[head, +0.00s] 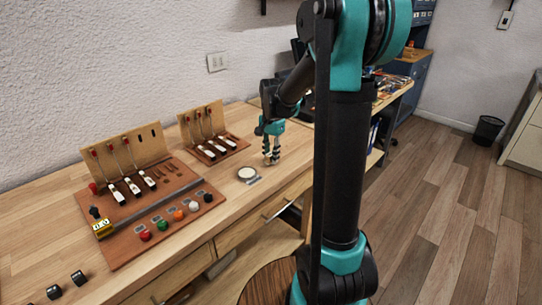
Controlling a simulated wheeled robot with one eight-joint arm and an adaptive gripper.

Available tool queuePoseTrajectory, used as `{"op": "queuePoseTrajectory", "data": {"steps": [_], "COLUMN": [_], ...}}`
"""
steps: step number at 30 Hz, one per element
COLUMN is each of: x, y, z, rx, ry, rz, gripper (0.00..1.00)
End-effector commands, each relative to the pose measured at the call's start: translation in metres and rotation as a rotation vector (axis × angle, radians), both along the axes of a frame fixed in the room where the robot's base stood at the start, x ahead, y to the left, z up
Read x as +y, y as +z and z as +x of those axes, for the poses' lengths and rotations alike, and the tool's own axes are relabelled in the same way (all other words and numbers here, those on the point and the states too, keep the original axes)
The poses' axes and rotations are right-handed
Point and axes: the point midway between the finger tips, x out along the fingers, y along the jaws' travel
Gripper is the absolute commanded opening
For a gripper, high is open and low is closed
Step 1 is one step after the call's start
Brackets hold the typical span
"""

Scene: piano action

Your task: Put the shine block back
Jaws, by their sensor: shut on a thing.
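My gripper (271,157) points down over the right part of the wooden bench, to the right of a round pale disc (247,173) with a dark rim. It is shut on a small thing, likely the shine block. The fingers hide most of this thing, and it is too small to make out. The fingertips are at or just above the bench top; I cannot tell which. A flat grey piece (254,181) lies at the front edge of the disc. No other shine block can be made out.
A piano action model (116,190) with coloured buttons stands left on the bench (40,225). A smaller one (216,148) stands behind the disc. A yellow-labelled block (103,228) is at the left board's edge. Black pieces (65,284) lie front left.

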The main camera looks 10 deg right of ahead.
Motion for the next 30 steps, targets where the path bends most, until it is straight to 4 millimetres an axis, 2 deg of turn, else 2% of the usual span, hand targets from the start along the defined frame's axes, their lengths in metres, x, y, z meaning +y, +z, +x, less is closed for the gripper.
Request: {"op": "queuePoseTrajectory", "data": {"steps": [11, 12, 17, 26, 30], "x": [0.0, 0.0, 0.0, 0.0, 0.0], "y": [-0.004, -0.005, -0.004, -0.003, 0.006], "z": [0.0, 0.0, 0.0, 0.0, 0.0], "rx": [0.0, 0.0, 0.0, 0.0, 0.0], "ry": [0.0, 0.0, 0.0, 0.0, 0.0], "rz": [0.0, 0.0, 0.0, 0.0, 0.0], "gripper": [0.0, 0.26, 0.46, 0.46, 0.46]}}
